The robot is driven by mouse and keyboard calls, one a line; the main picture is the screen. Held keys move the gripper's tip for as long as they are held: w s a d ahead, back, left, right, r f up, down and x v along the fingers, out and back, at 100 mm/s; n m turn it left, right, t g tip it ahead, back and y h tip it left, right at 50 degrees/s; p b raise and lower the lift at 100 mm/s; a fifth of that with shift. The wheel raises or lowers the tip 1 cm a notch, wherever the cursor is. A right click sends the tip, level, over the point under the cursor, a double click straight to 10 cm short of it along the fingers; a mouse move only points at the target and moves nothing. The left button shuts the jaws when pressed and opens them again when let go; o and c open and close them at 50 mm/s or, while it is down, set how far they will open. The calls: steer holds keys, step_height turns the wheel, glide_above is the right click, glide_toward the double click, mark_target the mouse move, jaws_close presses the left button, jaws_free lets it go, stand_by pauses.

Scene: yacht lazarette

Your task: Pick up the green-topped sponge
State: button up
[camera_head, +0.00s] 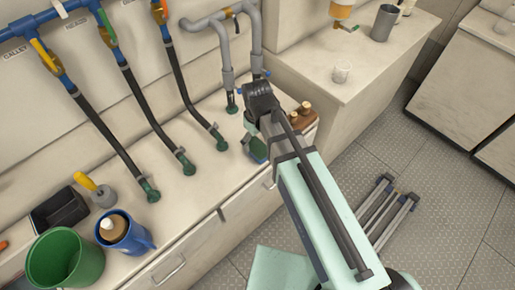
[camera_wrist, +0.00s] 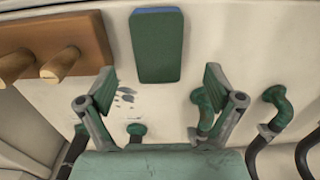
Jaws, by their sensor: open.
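The green-topped sponge (camera_wrist: 157,46) lies flat on the pale counter in the upper middle of the wrist view. It is a rounded rectangle with a thin blue edge along its far end. My gripper (camera_wrist: 160,90) is open and empty, its two fingers spread wide. The sponge lies beyond the fingertips, roughly centred between them and apart from them. In the head view my arm hides most of this area. A dark green patch shows beside the arm there, but I cannot tell whether it is sponge or gripper.
A wooden block with pegs (camera_wrist: 62,45) is close to the left finger; it also shows in the head view (camera_head: 303,116). Green hose fittings (camera_wrist: 275,105) stand at the right. A green bucket (camera_head: 65,262) and blue jug (camera_head: 135,236) are at the counter's left end.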

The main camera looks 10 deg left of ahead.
mark_target(258, 147)
steer(key=shift+w+f+p, duration=0.15)
steer(key=shift+f+p, duration=0.75)
steer(key=shift+f, duration=2.05)
steer(key=c, duration=0.8)
